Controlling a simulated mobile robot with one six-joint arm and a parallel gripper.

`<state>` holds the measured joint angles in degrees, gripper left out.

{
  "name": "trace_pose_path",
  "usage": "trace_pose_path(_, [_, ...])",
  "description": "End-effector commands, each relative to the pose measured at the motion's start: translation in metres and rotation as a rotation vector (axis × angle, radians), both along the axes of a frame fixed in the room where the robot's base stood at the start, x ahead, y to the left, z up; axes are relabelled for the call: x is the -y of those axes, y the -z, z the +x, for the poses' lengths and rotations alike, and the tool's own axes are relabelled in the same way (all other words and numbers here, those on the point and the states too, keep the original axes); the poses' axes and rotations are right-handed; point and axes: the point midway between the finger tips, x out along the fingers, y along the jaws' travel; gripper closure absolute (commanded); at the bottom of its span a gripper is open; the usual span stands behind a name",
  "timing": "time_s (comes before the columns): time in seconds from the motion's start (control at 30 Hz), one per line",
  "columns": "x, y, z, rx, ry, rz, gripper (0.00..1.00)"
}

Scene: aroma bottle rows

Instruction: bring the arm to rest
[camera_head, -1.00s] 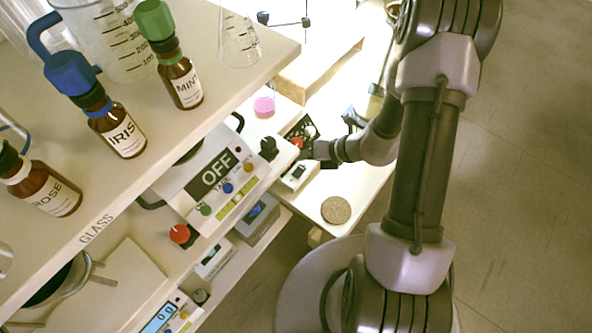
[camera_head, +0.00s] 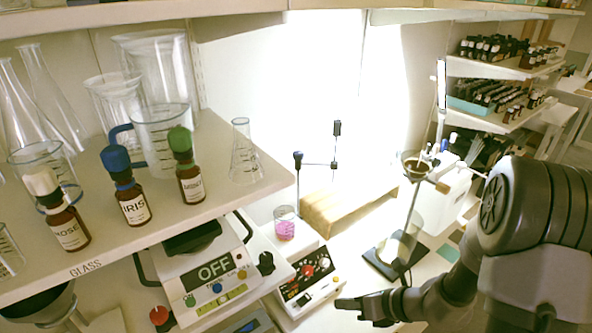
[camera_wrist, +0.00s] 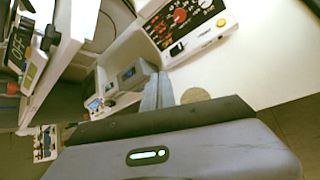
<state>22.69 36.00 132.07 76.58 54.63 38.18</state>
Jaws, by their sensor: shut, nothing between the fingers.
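My gripper (camera_head: 345,303) is at the end of my dark arm, low in the head view, beside the front of a white panelled instrument (camera_head: 310,280). In the wrist view its fingers (camera_wrist: 158,92) are together with nothing between them. My arm comes in from the lower right of the head view, bent at a large dark joint. I cannot tell in the head view whether the fingertips touch anything.
The shelf marked GLASS (camera_head: 130,250) holds bottles labelled ROSE (camera_head: 70,230), IRIS (camera_head: 133,205) and MINT (camera_head: 190,183), plus glassware. Below are a device reading OFF (camera_head: 212,275), a pink-filled beaker (camera_head: 285,228) and a funnel stand (camera_head: 400,245). A round cork-coloured disc (camera_wrist: 195,95) lies near my fingers.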

Motion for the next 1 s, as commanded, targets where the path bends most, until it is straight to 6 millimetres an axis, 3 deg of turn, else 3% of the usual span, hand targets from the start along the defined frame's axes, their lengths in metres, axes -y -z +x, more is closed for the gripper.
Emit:
trace_pose_path(0.27, [-0.042, -0.089, -0.035, 0.344, -0.541, -0.275, 1.00])
trace_pose_path(0.43, [-0.059, -0.144, -0.090, 0.644, -1.032, -0.584, 1.00])
trace_pose_path(0.53, [-0.054, -0.172, -0.132, 0.842, -1.395, -0.863, 1.00])
trace_pose_path(0.7, [-0.029, -0.199, -0.174, 1.007, -1.813, -1.261, 1.00])
trace_pose_path(0.8, [-0.020, -0.206, -0.183, 1.027, -1.912, -1.368, 1.00])
trace_pose_path(1.0, [-0.018, -0.208, -0.184, 1.027, -1.935, -1.391, 1.00])
